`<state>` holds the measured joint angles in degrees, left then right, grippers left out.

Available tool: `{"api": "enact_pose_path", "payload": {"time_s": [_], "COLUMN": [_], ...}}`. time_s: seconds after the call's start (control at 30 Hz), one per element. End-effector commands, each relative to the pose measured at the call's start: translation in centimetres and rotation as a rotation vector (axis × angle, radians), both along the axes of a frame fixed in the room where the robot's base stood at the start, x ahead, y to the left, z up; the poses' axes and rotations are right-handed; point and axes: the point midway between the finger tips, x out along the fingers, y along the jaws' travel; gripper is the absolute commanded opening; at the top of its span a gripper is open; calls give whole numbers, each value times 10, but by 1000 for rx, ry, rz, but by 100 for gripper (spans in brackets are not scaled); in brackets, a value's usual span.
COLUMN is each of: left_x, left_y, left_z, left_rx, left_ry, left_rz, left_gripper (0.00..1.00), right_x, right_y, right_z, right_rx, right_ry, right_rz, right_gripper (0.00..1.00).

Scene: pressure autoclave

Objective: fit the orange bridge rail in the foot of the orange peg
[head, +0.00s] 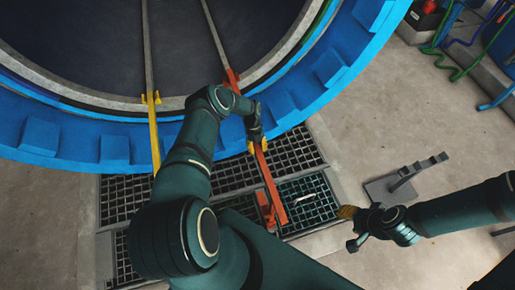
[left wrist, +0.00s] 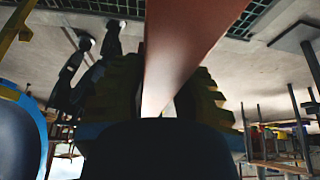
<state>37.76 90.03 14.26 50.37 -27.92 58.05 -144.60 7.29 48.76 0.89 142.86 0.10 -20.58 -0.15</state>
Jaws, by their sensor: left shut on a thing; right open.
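The orange bridge rail (head: 271,183) is a long flat bar slanting over the floor grating. My left gripper (head: 257,147) is shut on it, with yellow fingertips on both sides. In the left wrist view the rail (left wrist: 190,40) runs between the fingers. The orange peg (head: 232,77) shows at the blue ring's inner edge, where a thin grey rail ends. My left wrist hides the stretch between peg and gripper, so I cannot tell whether the rail's far end sits in the foot. My right gripper (head: 346,212) is open and empty, right of the rail's near end.
A yellow bar (head: 154,140) crosses the blue ring (head: 300,95) at the left. An orange block (head: 265,207) is beside the rail's near end. A grey stand (head: 390,188) is on the floor at the right. Coloured pipes (head: 470,50) lie at the upper right.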

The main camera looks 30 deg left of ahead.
Motion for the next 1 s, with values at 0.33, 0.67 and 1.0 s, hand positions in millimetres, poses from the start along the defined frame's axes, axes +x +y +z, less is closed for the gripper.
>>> {"api": "enact_pose_path", "payload": {"time_s": [0.33,0.67,1.0], "left_x": [1,1,1], "left_y": [0,0,0], "left_z": [-6,-13,-20], "left_rx": [0,0,0], "left_ry": [-1,-1,-1], "left_rz": [1,0,0], "left_gripper": [0,0,0], "right_x": [0,0,0], "right_y": [0,0,0], "right_z": [0,0,0], "right_rx": [0,0,0], "right_ry": [0,0,0], "right_rz": [0,0,0], "right_gripper": [47,47,47]}}
